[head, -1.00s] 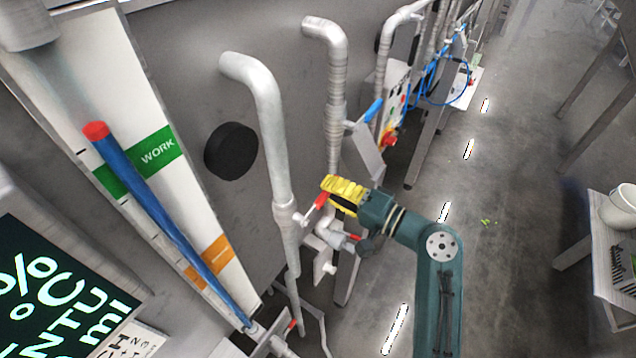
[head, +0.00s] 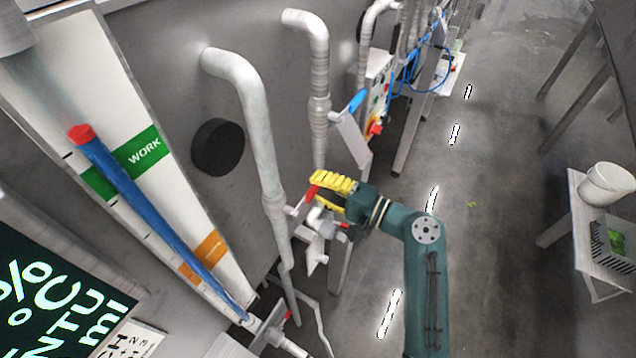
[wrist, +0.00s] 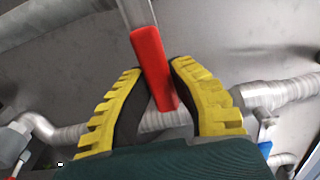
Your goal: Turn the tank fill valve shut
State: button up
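A valve with a red lever handle (head: 311,192) sits on the grey pipework at the tank wall. My gripper (head: 325,190) has yellow ribbed fingers and is at this lever. In the wrist view the red lever (wrist: 153,65) runs between the two fingertips (wrist: 160,72), which lean inward and appear to press on both its sides. The lever's end reaches down between the black inner pads. The valve's body is largely hidden in the wrist view. No label tells which valve is which.
Another red-handled valve (head: 288,315) is low by the blue level tube (head: 150,210). Vertical grey pipes (head: 262,150) stand close to the left of my gripper. A grey panel (head: 352,138) is above it. The floor to the right is open, up to a small table (head: 585,250).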

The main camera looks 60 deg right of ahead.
jog(key=o, duration=0.5)
jog(key=shift+c, duration=0.2)
jog(key=s, duration=1.2)
jog(key=shift+d, duration=0.45)
